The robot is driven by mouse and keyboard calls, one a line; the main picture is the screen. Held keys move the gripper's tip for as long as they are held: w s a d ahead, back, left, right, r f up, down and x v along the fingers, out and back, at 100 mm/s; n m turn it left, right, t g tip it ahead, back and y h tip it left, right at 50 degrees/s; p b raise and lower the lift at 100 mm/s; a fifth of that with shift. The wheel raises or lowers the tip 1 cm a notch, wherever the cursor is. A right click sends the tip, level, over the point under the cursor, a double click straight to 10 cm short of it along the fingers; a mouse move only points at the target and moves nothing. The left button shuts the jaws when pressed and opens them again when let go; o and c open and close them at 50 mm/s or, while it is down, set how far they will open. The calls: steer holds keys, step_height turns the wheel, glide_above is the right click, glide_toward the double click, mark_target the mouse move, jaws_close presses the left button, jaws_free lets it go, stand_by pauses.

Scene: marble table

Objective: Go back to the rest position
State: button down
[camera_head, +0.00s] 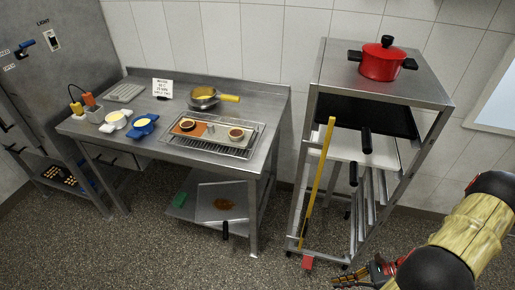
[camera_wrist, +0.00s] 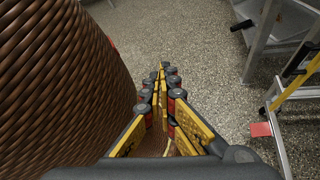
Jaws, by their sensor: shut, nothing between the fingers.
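My gripper (camera_wrist: 160,72) is shut, its fingers together with nothing between them. It points down over the speckled floor in the wrist view. In the head view my gripper (camera_head: 372,272) is low at the right, partly cut off by the bottom edge, beside the foot of the metal rack (camera_head: 437,97). It is apart from the steel table (camera_head: 112,82). A large brown woven surface (camera_wrist: 60,90) fills the left of the wrist view, close beside the fingers.
A red pot (camera_head: 380,64) stands on the rack. A pan (camera_head: 203,97), bowls and a wire tray (camera_head: 243,150) stand on the table. Open floor (camera_head: 150,250) lies in front.

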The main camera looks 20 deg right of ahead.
steer(key=w+a+r+n+g+h, duration=0.25)
steer(key=r+n+h, duration=0.25)
steer(key=r+n, duration=0.5)
steer(key=w+a+r+n+g+h, duration=0.3)
steer(key=r+n, duration=0.4)
steer(key=r, duration=0.7)
steer(key=a+r+n+t+h, duration=0.1)
steer(key=a+r+n+t, duration=0.2)
steer(key=a+r, duration=0.4)
steer(key=w+a+r+n+t+h+p, duration=0.1)
steer(key=a+r+n+t, duration=0.3)
steer(key=a+r, duration=0.4)
step_height(320, 180, up, 4)
steer(key=shift+r+n+h, duration=0.1)
steer(key=shift+n+h, duration=0.6)
